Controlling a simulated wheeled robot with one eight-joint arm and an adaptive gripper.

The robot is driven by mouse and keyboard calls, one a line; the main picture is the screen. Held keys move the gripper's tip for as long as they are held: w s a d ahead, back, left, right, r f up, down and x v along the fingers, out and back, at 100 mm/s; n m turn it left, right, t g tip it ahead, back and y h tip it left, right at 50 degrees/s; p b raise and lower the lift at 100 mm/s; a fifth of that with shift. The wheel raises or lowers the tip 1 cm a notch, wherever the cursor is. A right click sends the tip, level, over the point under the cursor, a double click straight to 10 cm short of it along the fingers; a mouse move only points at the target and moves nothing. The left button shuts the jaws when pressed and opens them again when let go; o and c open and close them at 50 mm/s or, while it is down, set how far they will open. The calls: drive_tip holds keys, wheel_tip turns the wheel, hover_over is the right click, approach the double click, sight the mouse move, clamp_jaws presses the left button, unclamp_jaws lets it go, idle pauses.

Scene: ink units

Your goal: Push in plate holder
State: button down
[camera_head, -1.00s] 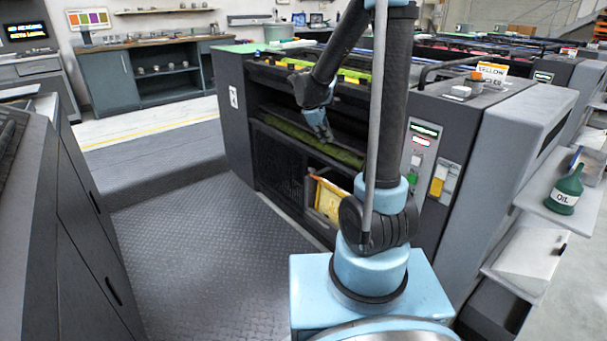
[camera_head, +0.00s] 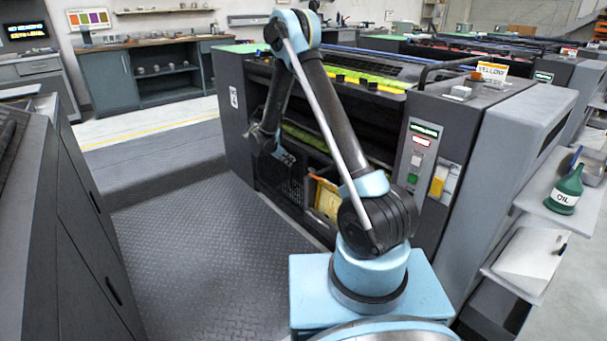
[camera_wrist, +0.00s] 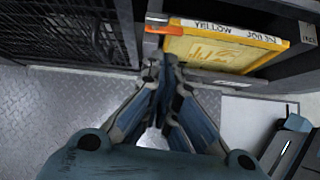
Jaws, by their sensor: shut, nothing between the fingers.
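The yellow plate holder (camera_wrist: 228,50) is a flat panel with upside-down lettering in the wrist view, near the top. An orange piece (camera_wrist: 163,28) is at its left end. In the head view the yellow panel (camera_head: 328,197) sits in the low opening of the dark press, partly behind my arm. My gripper (camera_wrist: 161,66) is shut and empty. In the wrist view its fingertips appear just below the orange piece and left of the panel; I cannot tell whether they touch.
The dark press (camera_head: 236,125) has a mesh panel (camera_wrist: 70,35) left of the holder and a control panel (camera_head: 420,150) to the right. Patterned metal floor (camera_head: 200,260) is clear in front. A dark cabinet (camera_head: 75,230) stands at left. A green oil can (camera_head: 566,190) sits on a right-hand shelf.

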wheel_tip(320, 180, down, 3)
drive_tip(key=a+n, duration=0.1)
drive_tip(key=a, duration=0.1)
approach(309, 175)
wheel_tip(309, 175, down, 3)
drive_tip(key=s, duration=0.1)
drive_tip(key=shift+w+d, duration=1.15)
drive_tip(key=shift+d, duration=0.25)
